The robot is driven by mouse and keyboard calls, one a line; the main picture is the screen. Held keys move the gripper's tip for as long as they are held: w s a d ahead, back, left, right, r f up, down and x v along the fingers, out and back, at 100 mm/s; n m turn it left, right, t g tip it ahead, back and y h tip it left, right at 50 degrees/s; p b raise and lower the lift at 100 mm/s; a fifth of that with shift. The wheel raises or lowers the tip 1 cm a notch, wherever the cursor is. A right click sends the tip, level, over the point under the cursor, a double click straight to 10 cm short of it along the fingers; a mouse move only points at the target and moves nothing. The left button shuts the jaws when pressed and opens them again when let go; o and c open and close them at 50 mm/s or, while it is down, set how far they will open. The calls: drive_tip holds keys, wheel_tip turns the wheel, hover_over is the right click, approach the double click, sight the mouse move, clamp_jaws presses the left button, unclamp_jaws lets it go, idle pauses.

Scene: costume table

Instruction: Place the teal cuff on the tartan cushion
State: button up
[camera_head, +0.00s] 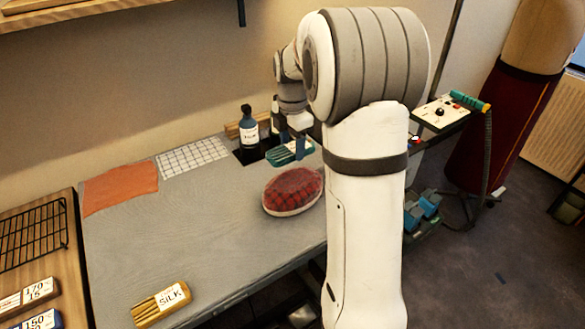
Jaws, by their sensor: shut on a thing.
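The teal cuff (280,156) is at the far side of the table, behind the tartan cushion. My gripper (299,150) is shut on it, with dark fingers at its right part. I cannot tell whether the cuff touches the tabletop. The red tartan cushion (292,188), oval with a pale lower edge, lies on the grey table in front of the cuff. Its top is bare. My arm stands close to its right side and hides part of the table there.
A dark bottle (249,128) stands left of the gripper on a dark patch. A white grid sheet (192,157) and an orange cloth (121,188) lie along the back. A yellow box labelled SILK (161,304) is at the front left. The table's middle is clear.

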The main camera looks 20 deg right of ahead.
sight(293, 180)
wheel_tip(293, 180, down, 9)
drive_tip(key=shift+s+d+f+p, duration=0.1)
drive_tip(key=shift+d+f+p, duration=0.05)
drive_tip(key=shift+p, duration=0.35)
drive_tip(key=shift+f, duration=0.15)
drive_tip(key=o, duration=1)
drive_tip(key=shift+c, duration=0.2)
